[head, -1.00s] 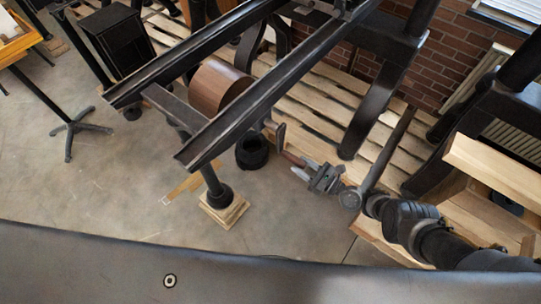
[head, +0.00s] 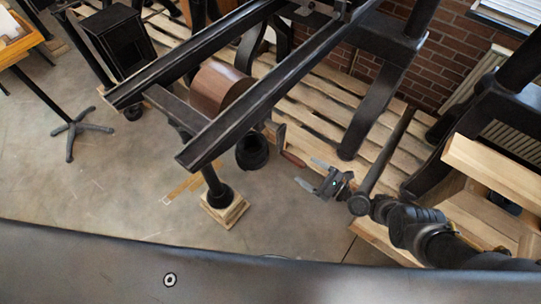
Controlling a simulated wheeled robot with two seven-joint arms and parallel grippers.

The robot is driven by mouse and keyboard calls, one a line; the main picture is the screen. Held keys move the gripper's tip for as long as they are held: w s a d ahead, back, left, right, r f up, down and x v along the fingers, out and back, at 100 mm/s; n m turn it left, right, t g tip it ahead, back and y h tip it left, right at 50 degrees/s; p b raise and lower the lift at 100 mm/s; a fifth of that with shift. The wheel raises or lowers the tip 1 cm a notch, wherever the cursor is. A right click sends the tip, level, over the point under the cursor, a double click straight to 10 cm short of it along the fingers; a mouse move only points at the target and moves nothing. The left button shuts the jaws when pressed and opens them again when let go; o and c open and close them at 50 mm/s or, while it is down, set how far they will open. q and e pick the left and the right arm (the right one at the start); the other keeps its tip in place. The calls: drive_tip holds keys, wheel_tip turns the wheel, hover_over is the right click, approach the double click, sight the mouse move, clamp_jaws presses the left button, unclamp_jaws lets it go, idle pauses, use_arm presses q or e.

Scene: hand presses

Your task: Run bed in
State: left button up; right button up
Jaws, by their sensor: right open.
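The hand press has two long dark rails (head: 278,98) slanting from lower left to upper right. A brown wooden drum (head: 219,88) sits under and between them. A crank (head: 281,135) with a brown wooden grip (head: 293,159) hangs beside the near rail, grip end low. I cannot clearly make out the bed; the stretch of rails in view looks empty. My right gripper (head: 311,173) is open and empty, just right of and below the grip, its fingers pointing left towards it. They look apart from the grip. My left gripper is not in view.
A dark post on a wooden block (head: 226,211) supports the near rail end. Wooden slats (head: 325,110) lie beneath the press. Another dark frame with pale timber (head: 495,165) stands at right, close to my right arm. Concrete floor (head: 110,190) is clear at lower left.

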drive_tip(key=v, duration=0.5)
drive_tip(key=shift+s+d+p, duration=0.2)
drive_tip(key=shift+d+p, duration=0.1)
drive_tip(key=shift+d, duration=0.05)
idle(0.3)
